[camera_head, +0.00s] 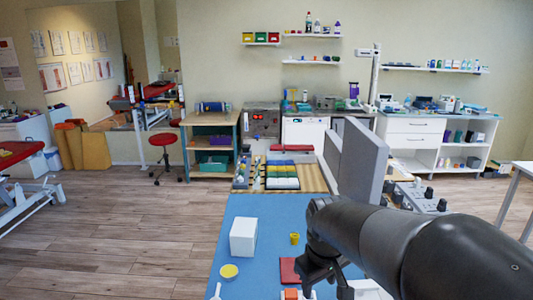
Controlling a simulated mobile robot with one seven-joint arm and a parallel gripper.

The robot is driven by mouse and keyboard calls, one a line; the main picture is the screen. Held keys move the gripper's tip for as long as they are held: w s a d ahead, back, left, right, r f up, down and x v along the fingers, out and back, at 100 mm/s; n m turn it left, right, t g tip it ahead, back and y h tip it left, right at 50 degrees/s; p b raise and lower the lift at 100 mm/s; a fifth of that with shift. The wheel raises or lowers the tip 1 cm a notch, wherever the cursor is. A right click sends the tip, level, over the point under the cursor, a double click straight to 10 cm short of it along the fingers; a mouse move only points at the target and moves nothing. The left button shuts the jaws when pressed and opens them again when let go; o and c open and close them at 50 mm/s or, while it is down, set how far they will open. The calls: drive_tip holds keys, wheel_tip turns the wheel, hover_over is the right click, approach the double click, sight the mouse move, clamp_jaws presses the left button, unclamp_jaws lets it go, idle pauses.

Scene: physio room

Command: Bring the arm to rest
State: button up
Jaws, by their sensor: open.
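My gripper (322,282) is black and hangs below the front end of my dark grey arm, which reaches in from the lower right. Its jaws are open and point down over the blue table top (257,220). A red flat item (289,271) lies close to the left of the gripper in the picture. My arm hides much of the table's right side. I cannot tell how high the gripper is above the top.
A white box (243,237), a yellow cup (294,239) and a yellow round lid (229,271) stand left of my gripper. Tall grey panels (361,160) rise just behind my arm. A red stool (164,140) stands farther back. The wooden floor at left is largely clear.

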drive_tip(key=s+d+r+m+t, duration=0.1)
drive_tip(key=s+r+m, duration=0.1)
drive_tip(key=s, duration=0.4)
drive_tip(key=s+d+r+m+t, duration=0.2)
drive_tip(key=s+r+m, duration=0.1)
drive_tip(key=s, duration=0.4)
drive_tip(key=shift+s+d, duration=0.15)
drive_tip(key=shift+s, duration=0.05)
drive_tip(key=shift+c, duration=0.2)
idle(0.8)
